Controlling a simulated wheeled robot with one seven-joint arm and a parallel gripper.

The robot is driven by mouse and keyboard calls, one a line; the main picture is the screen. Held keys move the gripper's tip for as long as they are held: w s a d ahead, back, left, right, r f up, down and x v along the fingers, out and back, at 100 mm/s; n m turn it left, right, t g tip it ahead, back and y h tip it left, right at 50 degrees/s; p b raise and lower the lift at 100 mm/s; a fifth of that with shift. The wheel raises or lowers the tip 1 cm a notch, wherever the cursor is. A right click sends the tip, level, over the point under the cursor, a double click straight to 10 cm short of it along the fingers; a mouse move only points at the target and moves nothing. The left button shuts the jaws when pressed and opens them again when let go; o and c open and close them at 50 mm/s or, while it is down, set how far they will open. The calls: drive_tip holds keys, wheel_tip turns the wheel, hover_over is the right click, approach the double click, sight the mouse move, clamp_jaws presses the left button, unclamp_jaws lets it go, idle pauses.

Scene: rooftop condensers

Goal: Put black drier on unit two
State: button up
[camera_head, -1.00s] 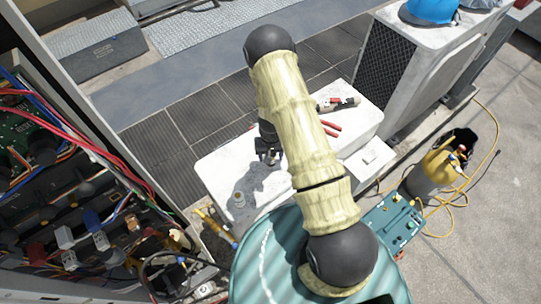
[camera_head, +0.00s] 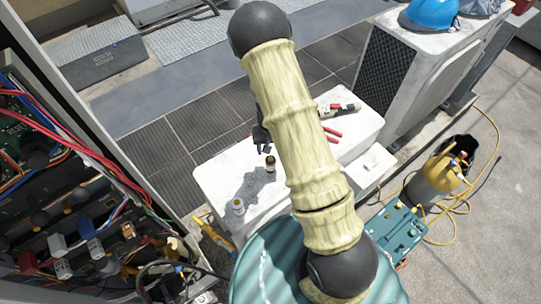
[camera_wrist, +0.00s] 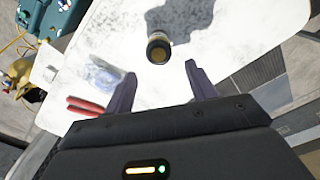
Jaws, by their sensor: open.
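The black drier (camera_head: 270,163), a small dark cylinder with a brass-coloured end, stands on the white top of a condenser unit (camera_head: 215,182). In the wrist view the drier (camera_wrist: 158,47) is seen end-on, just beyond the fingertips. My gripper (camera_head: 262,143) is open and empty, a little behind and above the drier in the head view. In the wrist view my gripper's two fingers (camera_wrist: 159,73) are apart with nothing between them. No number marking unit two is readable. My arm hides part of the white top.
Another condenser (camera_head: 415,70) with a blue helmet (camera_head: 430,13) stands behind right. Open wiring (camera_head: 80,190) fills the left.

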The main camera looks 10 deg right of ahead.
drive_tip(key=shift+r, duration=1.4)
drive_tip(key=shift+r, duration=0.2)
wheel_tip(320, 180, up, 12)
drive_tip(key=t, duration=0.1)
hover_over(270, 157)
drive_tip(key=s, duration=0.6)
drive_tip(key=s+d+r+n+t, duration=0.1)
drive_tip(key=s+r, duration=0.6)
drive_tip(key=s, duration=0.1)
drive_tip(key=shift+s+d+t, duration=0.25)
drive_tip(key=shift+t, duration=0.05)
drive_tip(key=shift+w+r, duration=0.1)
